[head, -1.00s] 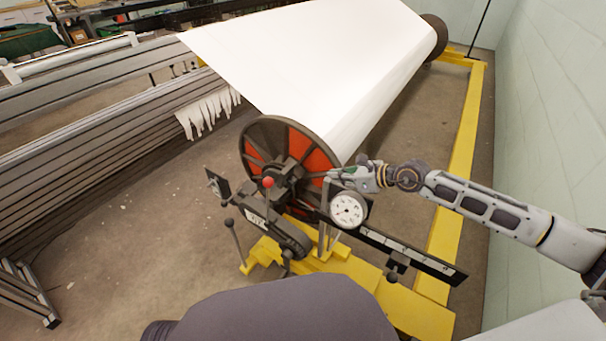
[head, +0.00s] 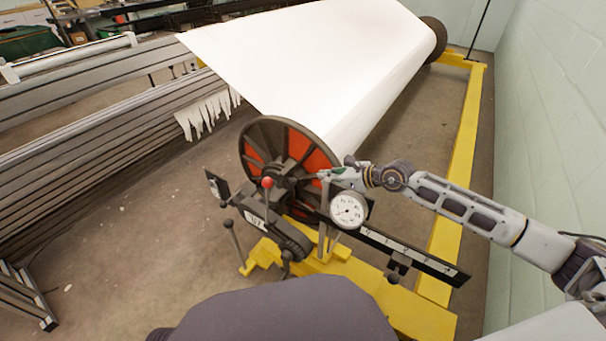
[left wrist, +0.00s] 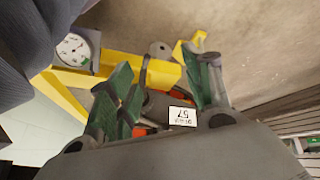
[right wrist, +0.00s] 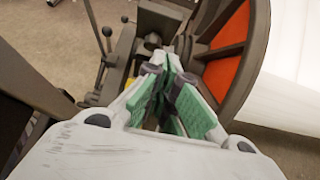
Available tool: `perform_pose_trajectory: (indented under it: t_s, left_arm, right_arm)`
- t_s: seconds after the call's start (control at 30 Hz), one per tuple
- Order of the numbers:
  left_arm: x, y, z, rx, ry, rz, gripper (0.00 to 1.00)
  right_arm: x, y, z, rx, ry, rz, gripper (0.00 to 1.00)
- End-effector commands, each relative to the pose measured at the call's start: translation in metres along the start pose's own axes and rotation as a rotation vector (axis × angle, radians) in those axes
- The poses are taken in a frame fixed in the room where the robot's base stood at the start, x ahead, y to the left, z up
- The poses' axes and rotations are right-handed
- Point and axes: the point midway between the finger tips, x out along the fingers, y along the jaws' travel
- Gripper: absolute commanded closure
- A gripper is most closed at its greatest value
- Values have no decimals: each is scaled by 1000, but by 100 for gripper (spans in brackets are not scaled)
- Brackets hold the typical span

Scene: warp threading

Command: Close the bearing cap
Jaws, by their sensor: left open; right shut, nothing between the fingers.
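The dark bearing (head: 287,178) sits at the hub of the beam's red-and-black end flange (head: 316,158). A red-ball lever (head: 267,184) stands up at its near side. I cannot clearly make out the cap's outline or how far it is closed. My right gripper (head: 324,174) is shut and empty, just right of the bearing, in front of the flange. In the right wrist view its green fingers (right wrist: 172,75) are together, pointing at the dark bearing parts (right wrist: 160,22). My left gripper (left wrist: 160,88) is open and empty above the dark arm with the 57 label (left wrist: 182,117); the head view does not show it.
A round white dial (head: 348,210) stands close below the right gripper. A black scale bar (head: 410,250) runs over the yellow frame (head: 400,305). Black-knobbed levers (head: 232,237) stand at the near left. Bare floor lies left of the stand.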

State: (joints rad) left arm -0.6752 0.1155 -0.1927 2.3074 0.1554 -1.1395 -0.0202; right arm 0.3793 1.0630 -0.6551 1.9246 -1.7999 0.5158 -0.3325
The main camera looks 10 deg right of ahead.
Motion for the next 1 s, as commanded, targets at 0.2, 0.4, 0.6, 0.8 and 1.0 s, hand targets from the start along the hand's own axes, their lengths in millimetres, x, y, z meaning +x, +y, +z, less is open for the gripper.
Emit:
perform_pose_trajectory:
  t_s: [0.2,0.4,0.6,0.8,1.0]
  left_arm:
    - [13,0,8,-9,11,10,50]
    - [23,1,11,-19,31,21,50]
    - [34,1,20,-31,46,30,50]
    - [45,2,24,-43,67,41,50]
    - [53,1,23,-51,100,46,50]
  right_arm:
    - [19,0,1,0,-3,0,100]
    - [36,0,1,0,-2,0,100]
    - [54,0,0,0,-3,0,100]
    - [68,0,8,-2,-3,0,100]
    - [80,0,19,-1,-2,0,100]
